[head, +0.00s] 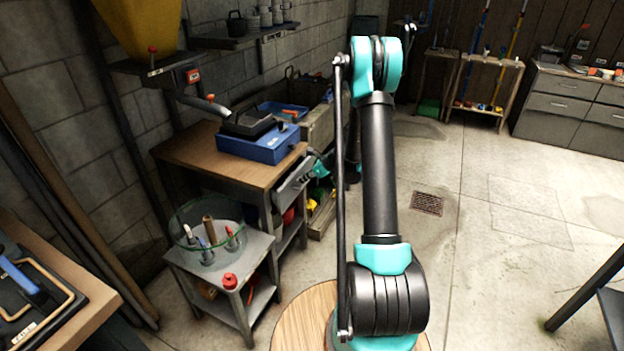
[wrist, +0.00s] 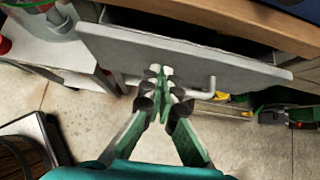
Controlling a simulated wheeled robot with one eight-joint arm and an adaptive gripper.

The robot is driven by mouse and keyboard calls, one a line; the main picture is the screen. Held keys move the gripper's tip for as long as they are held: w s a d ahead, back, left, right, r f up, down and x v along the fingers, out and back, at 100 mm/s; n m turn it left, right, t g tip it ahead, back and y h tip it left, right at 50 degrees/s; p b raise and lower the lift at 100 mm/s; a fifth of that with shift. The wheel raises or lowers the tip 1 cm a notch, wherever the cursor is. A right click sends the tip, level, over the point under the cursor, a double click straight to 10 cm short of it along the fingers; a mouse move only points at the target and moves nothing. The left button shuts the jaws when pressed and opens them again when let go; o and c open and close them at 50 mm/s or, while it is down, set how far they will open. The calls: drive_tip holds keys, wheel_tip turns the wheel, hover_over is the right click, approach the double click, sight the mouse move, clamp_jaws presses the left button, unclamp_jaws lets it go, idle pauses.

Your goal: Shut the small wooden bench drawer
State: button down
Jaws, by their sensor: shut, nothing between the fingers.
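The bench drawer (wrist: 200,62) has a flat grey front under the wooden bench top (wrist: 240,15) in the wrist view. It stands partly open, with a dark gap behind its front's top edge. In the head view the drawer (head: 293,182) juts from the bench's right side. A pale bar handle (wrist: 212,88) is on its front, partly hidden by my fingers. In the head view my gripper (head: 318,168) is partly hidden by my arm.
A blue toolbox (head: 262,145) sits on the bench top. A low grey cart (head: 215,262) with a glass bowl (head: 180,222) and a red-capped item (head: 229,281) stands in front. A wooden crate (head: 318,128) is behind the bench. The floor (head: 480,290) to the right is clear.

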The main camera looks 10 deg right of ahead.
drive_tip(key=shift+w+a, duration=0.55)
drive_tip(key=shift+a, duration=0.1)
drive_tip(key=shift+w+a, duration=0.7)
drive_tip(key=shift+a, duration=0.25)
drive_tip(key=shift+w+a, duration=0.7)
drive_tip(key=shift+a, duration=0.2)
drive_tip(key=shift+r, duration=0.1)
